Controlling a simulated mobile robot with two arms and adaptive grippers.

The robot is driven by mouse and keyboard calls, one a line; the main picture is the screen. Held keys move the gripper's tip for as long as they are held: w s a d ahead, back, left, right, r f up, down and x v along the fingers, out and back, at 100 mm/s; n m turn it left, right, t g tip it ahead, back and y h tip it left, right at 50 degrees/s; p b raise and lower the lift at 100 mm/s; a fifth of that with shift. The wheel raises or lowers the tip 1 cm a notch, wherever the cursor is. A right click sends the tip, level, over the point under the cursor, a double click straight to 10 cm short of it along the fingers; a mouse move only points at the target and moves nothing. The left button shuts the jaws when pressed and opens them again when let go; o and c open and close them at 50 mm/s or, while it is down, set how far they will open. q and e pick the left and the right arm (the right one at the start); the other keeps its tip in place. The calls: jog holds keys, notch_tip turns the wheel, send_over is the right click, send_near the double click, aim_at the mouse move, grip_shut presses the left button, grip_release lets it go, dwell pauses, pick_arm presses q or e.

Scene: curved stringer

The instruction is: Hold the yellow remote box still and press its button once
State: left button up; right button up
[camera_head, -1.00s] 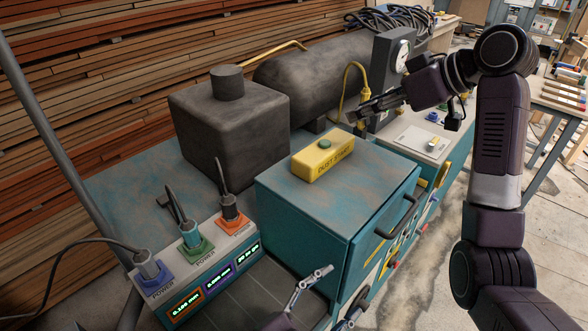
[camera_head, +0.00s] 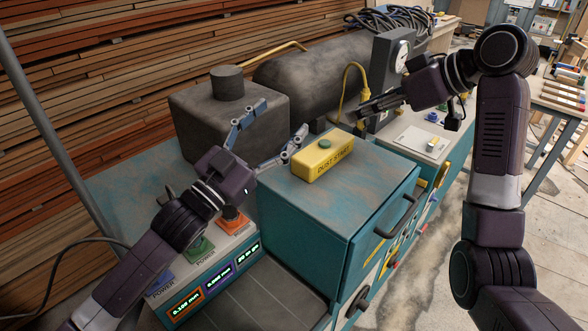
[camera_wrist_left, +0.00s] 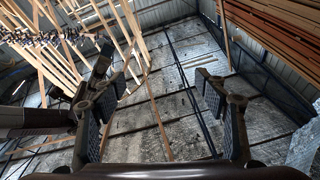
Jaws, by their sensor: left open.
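The yellow remote box (camera_head: 322,166), labelled DUST START, lies on top of the teal cabinet (camera_head: 347,192). Its round green button (camera_head: 325,144) faces up and is uncovered. My left gripper (camera_head: 283,118) is open just left of the box, its fingers spread and pointing up to the right. Its lower finger is close to the box's left end; I cannot tell if they touch. In the left wrist view the open fingers (camera_wrist_left: 157,95) have nothing between them, only roof behind. My right gripper (camera_head: 360,112) is behind and right of the box, apart from it; its jaw opening is unclear.
A dark box-shaped tank (camera_head: 205,125) stands behind my left gripper, with a dark cylinder (camera_head: 315,78) beyond. A yellow cable (camera_head: 347,82) hangs near my right gripper. The cabinet top around the box is clear.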

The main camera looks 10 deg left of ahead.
pick_arm(q)
jog(key=w+a+r+n+t+y, duration=0.1)
jog(key=w+a+r+n+y, duration=0.1)
jog(key=w+a+r+n, duration=0.15)
jog(key=m+g, duration=0.1)
jog(key=g, duration=0.3)
send_near(316, 154)
jog(key=w, duration=0.2)
jog(key=w+d+f, duration=0.1)
jog(key=shift+w, duration=0.2)
jog(key=x, duration=0.7)
jog(key=shift+w+d, duration=0.25)
jog(key=shift+d, duration=0.1)
jog(key=shift+c, duration=0.4)
jog(key=c, duration=1.5)
pick_arm(e)
grip_shut()
